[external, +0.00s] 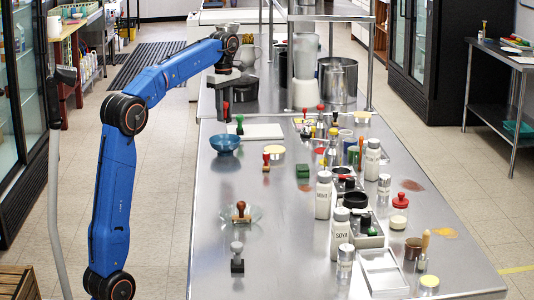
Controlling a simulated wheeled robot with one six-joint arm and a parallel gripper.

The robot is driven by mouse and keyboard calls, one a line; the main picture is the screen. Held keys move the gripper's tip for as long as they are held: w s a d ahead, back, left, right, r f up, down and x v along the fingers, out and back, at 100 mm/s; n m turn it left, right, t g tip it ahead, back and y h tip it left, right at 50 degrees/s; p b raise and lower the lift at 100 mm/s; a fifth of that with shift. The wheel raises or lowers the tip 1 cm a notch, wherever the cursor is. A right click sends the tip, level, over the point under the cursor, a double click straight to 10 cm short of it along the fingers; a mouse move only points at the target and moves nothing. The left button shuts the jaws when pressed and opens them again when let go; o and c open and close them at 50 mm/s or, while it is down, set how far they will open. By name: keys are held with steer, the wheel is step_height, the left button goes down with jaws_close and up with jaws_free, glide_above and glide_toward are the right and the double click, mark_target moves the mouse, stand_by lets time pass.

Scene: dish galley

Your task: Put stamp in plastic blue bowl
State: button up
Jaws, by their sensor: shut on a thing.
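My gripper (223,106) points down above the plastic blue bowl (225,144) on the steel table. It is shut on a small red-handled stamp (226,112), mostly hidden by the fingers. The height between stamp and bowl is hard to judge from this view. Other stamps stand on the table: a green-handled one (240,127) just right of the bowl, a red-handled one (266,162) to its lower right, and a grey one (237,262) near the front. A brown-handled stamp (241,211) stands in a clear glass bowl (256,216).
A light board (262,132) lies right of the blue bowl. A green block (303,171), white bottles (323,197) and jars crowd the right side. The table between the two bowls is clear.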

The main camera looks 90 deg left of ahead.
steer(key=shift+f, duration=4.45)
steer(key=o, duration=1.1)
steer(key=shift+r, duration=0.1)
steer(key=shift+r, duration=3.4)
